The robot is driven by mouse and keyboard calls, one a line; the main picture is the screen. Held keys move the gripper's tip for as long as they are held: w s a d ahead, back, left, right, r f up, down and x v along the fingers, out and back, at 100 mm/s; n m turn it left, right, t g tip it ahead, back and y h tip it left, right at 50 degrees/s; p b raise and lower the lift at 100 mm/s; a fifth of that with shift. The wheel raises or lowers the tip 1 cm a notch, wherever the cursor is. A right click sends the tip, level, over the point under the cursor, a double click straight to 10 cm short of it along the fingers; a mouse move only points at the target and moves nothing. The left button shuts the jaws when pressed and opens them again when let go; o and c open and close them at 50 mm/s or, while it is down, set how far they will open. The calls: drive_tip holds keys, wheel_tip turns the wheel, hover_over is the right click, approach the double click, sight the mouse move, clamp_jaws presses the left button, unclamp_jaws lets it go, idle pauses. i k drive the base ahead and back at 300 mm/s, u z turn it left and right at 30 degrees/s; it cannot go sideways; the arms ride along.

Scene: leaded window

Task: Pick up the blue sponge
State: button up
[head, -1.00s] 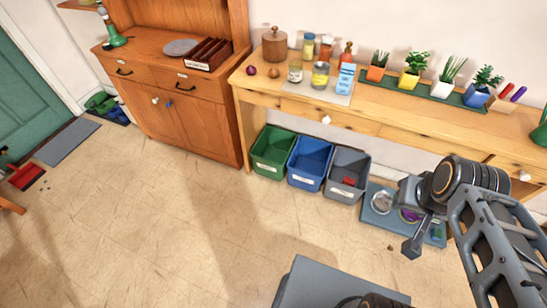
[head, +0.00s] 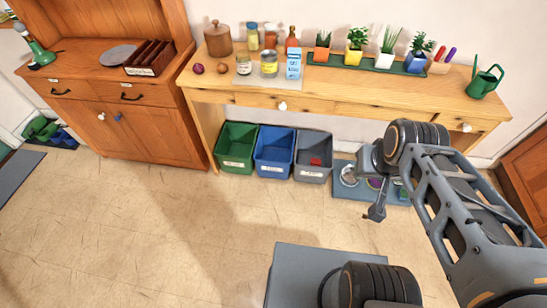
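I cannot make out a blue sponge in this view. My gripper (head: 376,212) hangs at the end of my arm at right of centre, in front of the mat with bowls on the floor. It is small and seen from the side, so its fingers do not show clearly. I see nothing held in it.
A wooden table (head: 350,100) along the wall bears jars, a blue-and-white carton (head: 293,66) and potted plants. Below it stand a green bin (head: 236,147), a blue bin (head: 273,152), a grey bin (head: 312,156) and a mat with bowls (head: 345,191).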

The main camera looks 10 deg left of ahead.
sight(402, 194)
drive_tip(key=z, duration=1.25)
